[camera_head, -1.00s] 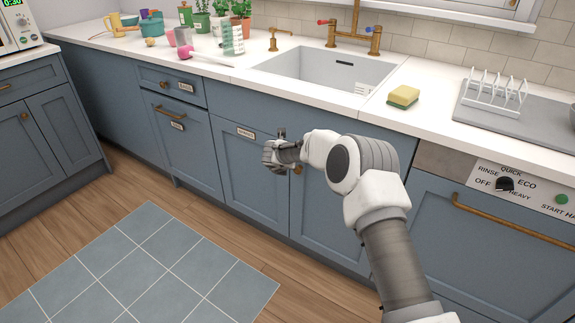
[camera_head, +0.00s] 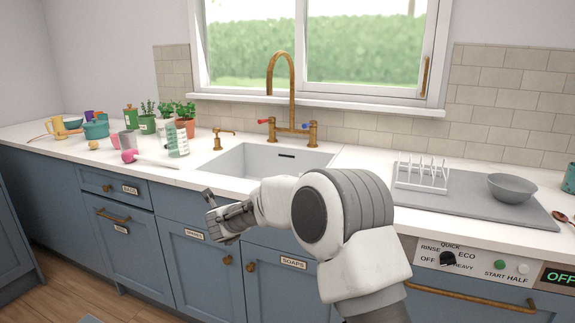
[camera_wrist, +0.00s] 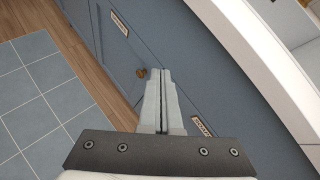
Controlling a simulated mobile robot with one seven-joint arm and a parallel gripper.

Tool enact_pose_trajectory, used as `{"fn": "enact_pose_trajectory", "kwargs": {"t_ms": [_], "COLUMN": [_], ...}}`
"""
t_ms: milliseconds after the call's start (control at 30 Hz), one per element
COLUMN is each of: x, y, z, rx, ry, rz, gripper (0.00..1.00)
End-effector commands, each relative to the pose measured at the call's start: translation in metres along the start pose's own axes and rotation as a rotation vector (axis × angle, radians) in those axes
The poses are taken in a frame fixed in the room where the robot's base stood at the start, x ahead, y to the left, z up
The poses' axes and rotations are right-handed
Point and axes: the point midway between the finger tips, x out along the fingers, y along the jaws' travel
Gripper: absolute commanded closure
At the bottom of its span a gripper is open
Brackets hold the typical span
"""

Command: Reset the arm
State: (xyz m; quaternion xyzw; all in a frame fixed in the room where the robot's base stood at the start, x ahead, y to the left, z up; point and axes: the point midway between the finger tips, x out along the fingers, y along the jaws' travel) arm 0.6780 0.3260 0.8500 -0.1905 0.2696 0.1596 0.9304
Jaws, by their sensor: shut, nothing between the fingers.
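My gripper (camera_head: 211,204) is in front of the blue cabinets below the sink, near the counter's front edge in the head view. In the wrist view its two fingers (camera_wrist: 161,75) lie together, shut and empty. They point toward the cabinet fronts and a round brass knob (camera_wrist: 141,73), and look apart from them. My arm rises at the centre right of the head view and hides part of the counter and cabinets.
A sink (camera_head: 262,160) with a brass tap (camera_head: 291,100) is behind my arm. A grey draining mat (camera_head: 450,200) bears a white rack (camera_head: 421,174) and a grey bowl (camera_head: 511,187). Pots and cups crowd the counter's left. A tiled mat (camera_wrist: 40,90) lies on the floor.

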Motion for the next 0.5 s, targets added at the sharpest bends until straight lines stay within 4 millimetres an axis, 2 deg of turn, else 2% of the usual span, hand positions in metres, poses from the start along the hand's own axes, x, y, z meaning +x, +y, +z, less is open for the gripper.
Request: {"fn": "enact_pose_trajectory", "kwargs": {"t_ms": [33, 200, 367, 500], "x": [-0.02, -0.08, -0.139, -0.19], "y": [-0.011, -0.036, -0.056, -0.072], "z": [0.017, 0.049, 0.057, 0.047], "rx": [-0.102, -0.462, -0.803, -1.096], "ry": [-0.042, -0.143, -0.2, -0.219], "rz": [0.013, 0.055, 0.081, 0.102], "gripper": [1.0, 1.0, 1.0, 1.0]}}
